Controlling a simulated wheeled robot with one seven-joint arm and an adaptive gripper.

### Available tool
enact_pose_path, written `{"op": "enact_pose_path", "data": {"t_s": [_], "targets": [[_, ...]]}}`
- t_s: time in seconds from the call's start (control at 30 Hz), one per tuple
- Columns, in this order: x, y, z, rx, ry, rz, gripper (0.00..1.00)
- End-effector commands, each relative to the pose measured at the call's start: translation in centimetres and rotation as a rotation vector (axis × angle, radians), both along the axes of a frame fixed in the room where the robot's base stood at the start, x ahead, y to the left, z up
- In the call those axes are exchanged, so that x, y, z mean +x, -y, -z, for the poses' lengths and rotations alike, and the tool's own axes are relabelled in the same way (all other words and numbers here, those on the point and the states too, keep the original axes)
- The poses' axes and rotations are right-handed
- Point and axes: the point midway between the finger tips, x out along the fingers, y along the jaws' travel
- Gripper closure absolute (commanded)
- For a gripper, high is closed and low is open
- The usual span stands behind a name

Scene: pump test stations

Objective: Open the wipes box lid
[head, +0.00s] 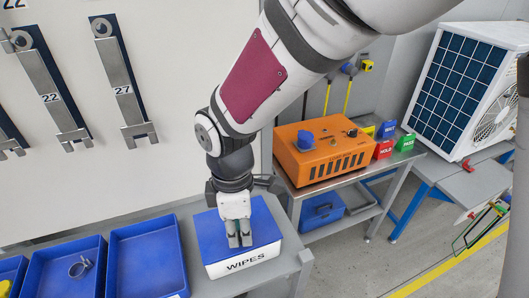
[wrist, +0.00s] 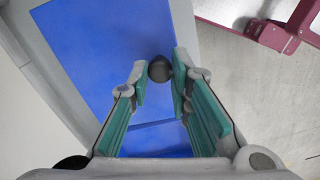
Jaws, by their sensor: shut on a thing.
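The white wipes box (head: 243,262), marked WIPES, stands on the grey bench in the lower middle of the head view. Its blue lid (head: 266,222) lies over the top and looks closed; it fills much of the wrist view (wrist: 110,60). My gripper (head: 239,241) points down over the lid. In the wrist view its teal-padded fingers (wrist: 158,72) are on either side of a small dark knob (wrist: 160,66) and shut on it. In the head view the fingers hide the knob.
Blue bins (head: 147,262) stand left of the box, one holding a ring-shaped clamp (head: 80,267). Numbered wrenches (head: 119,85) hang on the wall panel behind. An orange test unit (head: 318,155) sits on a separate table to the right, with a gap between the tables.

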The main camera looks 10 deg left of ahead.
Motion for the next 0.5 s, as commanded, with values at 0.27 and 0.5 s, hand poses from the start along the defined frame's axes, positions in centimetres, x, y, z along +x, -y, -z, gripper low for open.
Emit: {"op": "enact_pose_path", "data": {"t_s": [0.27,0.5], "targets": [[1.2,-0.8,-1.9,-0.093,-0.158,0.003,1.00],[2.8,-1.7,-4.0,-0.108,-0.182,0.001,1.00]]}}
